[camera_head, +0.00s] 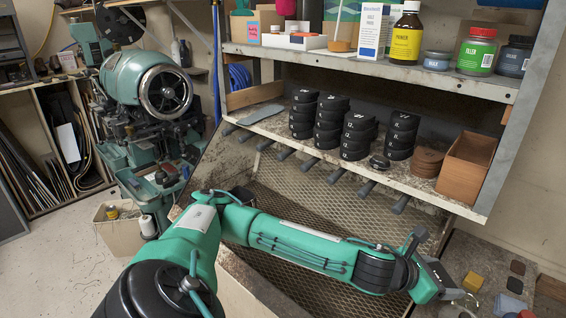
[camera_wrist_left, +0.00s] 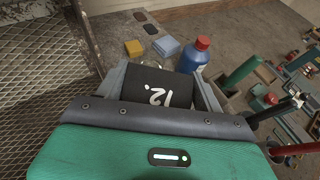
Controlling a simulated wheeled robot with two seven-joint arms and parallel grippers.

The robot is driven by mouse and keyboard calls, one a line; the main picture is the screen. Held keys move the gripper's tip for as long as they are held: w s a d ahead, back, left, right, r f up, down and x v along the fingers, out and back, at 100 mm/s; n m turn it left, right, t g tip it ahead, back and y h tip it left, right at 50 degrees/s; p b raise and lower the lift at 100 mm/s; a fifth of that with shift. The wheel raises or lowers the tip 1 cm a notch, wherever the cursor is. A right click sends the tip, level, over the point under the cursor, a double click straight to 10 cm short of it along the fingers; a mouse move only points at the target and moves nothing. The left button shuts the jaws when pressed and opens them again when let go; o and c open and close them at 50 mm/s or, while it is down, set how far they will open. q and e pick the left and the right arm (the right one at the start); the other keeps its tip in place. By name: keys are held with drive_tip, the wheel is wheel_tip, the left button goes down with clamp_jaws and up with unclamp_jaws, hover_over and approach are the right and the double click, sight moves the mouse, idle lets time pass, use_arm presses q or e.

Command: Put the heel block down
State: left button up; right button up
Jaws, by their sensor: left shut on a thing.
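My left gripper (camera_head: 445,283) reaches to the lower right of the head view, over the bench right of the mesh. In the left wrist view its two jaws (camera_wrist_left: 160,86) are shut on a black heel block (camera_wrist_left: 155,88) marked "12." in white. The held block is not clear in the head view, where the gripper hides most of it. Several stacks of similar black numbered heel blocks (camera_head: 355,135) stand on the shelf. I cannot tell whether the held block touches the surface below. My right gripper is not in view.
A yellow block (camera_head: 473,281) and small dark pieces lie on the bench beside the gripper. A blue bottle with a red cap (camera_wrist_left: 195,55) stands just beyond the held block. The shelf edge (camera_head: 420,195) and a wooden box (camera_head: 466,165) are above. Wire mesh (camera_head: 310,195) lies left.

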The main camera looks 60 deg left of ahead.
use_arm(q)
drive_tip(key=shift+a+r+m+g+h, duration=0.2)
drive_tip(key=shift+a+m+g+h, duration=0.25)
drive_tip(key=shift+m+h, duration=0.2)
drive_tip(key=shift+a+f+m+h, duration=0.1)
drive_tip(key=shift+a+m+h, duration=0.15)
drive_tip(key=shift+a+m, duration=0.1)
drive_tip(key=shift+a+f+g+h, duration=0.1)
drive_tip(key=shift+a+g+h, duration=0.15)
drive_tip(key=shift+a+h, duration=0.05)
drive_tip(key=a+m+g+h, duration=0.1)
drive_tip(key=a+m, duration=0.1)
drive_tip(key=m+g+h, duration=0.1)
drive_tip(key=h, duration=0.1)
hover_over(367, 313)
drive_tip(key=shift+f, duration=1.1)
wheel_tip(367, 313, down, 15)
drive_tip(key=shift+f+b, duration=0.15)
drive_tip(key=shift+b, duration=0.7)
drive_tip(key=shift+g+y, duration=0.3)
wheel_tip(367, 313, down, 4)
drive_tip(key=shift+f+p, duration=0.25)
drive_tip(key=shift+p, duration=0.05)
drive_tip(key=shift+f, duration=0.1)
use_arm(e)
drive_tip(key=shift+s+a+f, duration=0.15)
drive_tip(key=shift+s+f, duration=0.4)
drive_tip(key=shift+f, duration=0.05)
